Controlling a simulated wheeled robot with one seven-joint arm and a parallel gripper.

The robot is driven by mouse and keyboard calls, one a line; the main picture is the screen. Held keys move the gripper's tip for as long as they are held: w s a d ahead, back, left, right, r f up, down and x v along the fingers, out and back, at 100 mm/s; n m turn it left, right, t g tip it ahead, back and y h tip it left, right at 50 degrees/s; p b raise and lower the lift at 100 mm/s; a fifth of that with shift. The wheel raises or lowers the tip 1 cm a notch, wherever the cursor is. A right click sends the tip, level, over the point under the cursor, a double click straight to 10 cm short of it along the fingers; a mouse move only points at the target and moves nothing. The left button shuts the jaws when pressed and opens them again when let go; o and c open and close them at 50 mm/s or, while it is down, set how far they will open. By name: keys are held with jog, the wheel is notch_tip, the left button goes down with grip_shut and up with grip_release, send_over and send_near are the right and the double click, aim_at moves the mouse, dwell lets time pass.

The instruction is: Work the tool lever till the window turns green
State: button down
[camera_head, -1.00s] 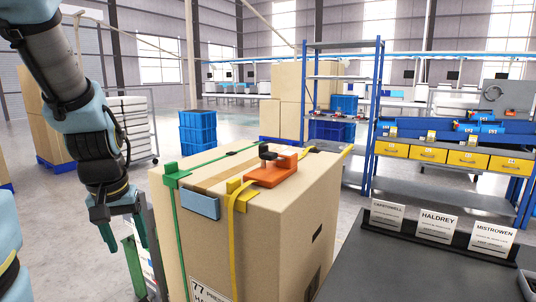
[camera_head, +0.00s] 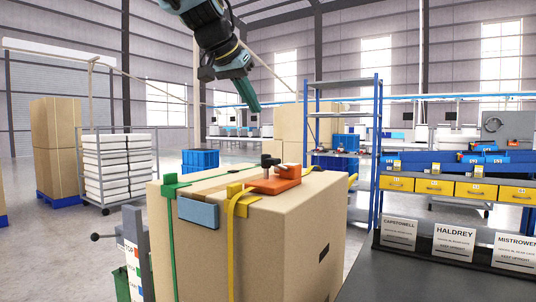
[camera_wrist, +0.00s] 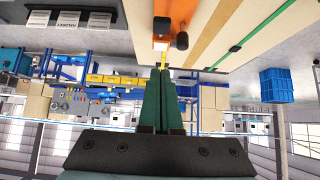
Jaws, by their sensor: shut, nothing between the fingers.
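The orange tool (camera_head: 274,184) sits on top of the large cardboard carton (camera_head: 285,245), on the yellow strap (camera_head: 233,250). Its lever with a dark knob (camera_head: 268,160) stands up at the tool's left end. The tool (camera_wrist: 162,22) and the dark knob (camera_wrist: 182,41) also show at the top of the wrist view. My gripper (camera_head: 255,108) is in the air above the carton, pointing down and apart from the tool. In the wrist view its green fingers (camera_wrist: 163,72) are together and empty. I cannot make out the window or its colour.
A green strap (camera_head: 172,240) and a light blue plate (camera_head: 198,213) are on the carton. A grey post with a ball-ended handle (camera_head: 96,237) stands at its left. A dark table with label cards (camera_head: 454,240) is at the right. Shelving (camera_head: 376,130) stands behind.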

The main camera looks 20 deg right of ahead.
jog(key=shift+f, duration=0.1)
jog(key=p, duration=0.2)
send_over(268, 159)
notch_tip(268, 159, down, 7)
jog(key=shift+s, duration=0.1)
notch_tip(268, 159, down, 2)
jog(key=shift+f, duration=1)
jog(key=shift+f+b, duration=0.1)
jog(key=shift+b, duration=0.2)
